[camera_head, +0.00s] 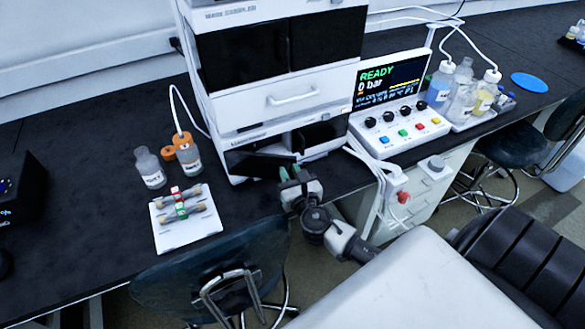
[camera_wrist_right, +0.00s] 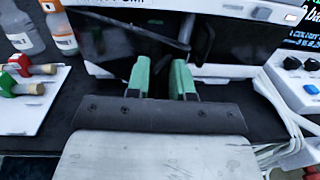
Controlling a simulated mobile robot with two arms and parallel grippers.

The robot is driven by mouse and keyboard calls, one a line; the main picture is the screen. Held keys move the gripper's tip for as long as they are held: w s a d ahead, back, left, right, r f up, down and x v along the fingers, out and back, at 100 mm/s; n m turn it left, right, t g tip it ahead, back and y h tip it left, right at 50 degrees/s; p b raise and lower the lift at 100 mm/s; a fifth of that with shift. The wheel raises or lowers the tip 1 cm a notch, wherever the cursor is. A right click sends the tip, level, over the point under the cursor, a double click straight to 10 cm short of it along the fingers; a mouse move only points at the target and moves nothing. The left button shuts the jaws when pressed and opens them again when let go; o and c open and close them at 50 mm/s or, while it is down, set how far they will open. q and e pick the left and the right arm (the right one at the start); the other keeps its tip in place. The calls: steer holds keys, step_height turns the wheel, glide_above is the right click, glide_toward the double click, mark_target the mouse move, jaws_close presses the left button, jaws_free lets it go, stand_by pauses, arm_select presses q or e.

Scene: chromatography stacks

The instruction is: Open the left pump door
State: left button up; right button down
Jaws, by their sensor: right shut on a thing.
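The left pump door (camera_head: 262,165) is a dark panel low on the white instrument stack. It appears swung partly outward, with its free edge toward my right gripper. My right gripper (camera_head: 292,172) has green fingertips and is at that free edge, above the bench's front edge. In the right wrist view, the gripper (camera_wrist_right: 161,65) has its fingers a little apart, with the dark door (camera_wrist_right: 135,32) reaching between them. The exact contact is hard to see. The right pump door (camera_head: 321,135) is dark and sits beside it. My left gripper is not in view.
Left of the stack stand bottles (camera_head: 187,153) and a white board (camera_head: 160,236) with small fittings. A control console (camera_head: 398,130) stands to the right, with cables hanging below. A chair (camera_head: 215,265) stands in front of the bench, left of my right arm.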

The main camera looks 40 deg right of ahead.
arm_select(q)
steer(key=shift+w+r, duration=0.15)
arm_select(e)
steer(key=shift+s+a, duration=0.15)
steer(key=shift+a, duration=0.5)
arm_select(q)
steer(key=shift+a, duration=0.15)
arm_select(e)
steer(key=shift+r, duration=0.1)
steer(key=c, duration=1.2)
jaws_free()
steer(key=shift+a, duration=0.15)
steer(key=shift+c, duration=0.2)
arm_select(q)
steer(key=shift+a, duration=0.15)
arm_select(e)
steer(key=shift+a, duration=0.1)
steer(key=r, duration=0.1)
steer(key=r+p, duration=0.1)
steer(key=r, duration=0.2)
steer(key=shift+s+d+r+p, duration=0.1)
steer(key=shift+d+r+p, duration=0.25)
steer(key=shift+r+p, duration=0.05)
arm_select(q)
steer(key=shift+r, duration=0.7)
arm_select(e)
steer(key=s+d+r, duration=0.5)
steer(key=s+r, duration=0.1)
steer(key=s, duration=0.4)
steer(key=shift+d, duration=0.15)
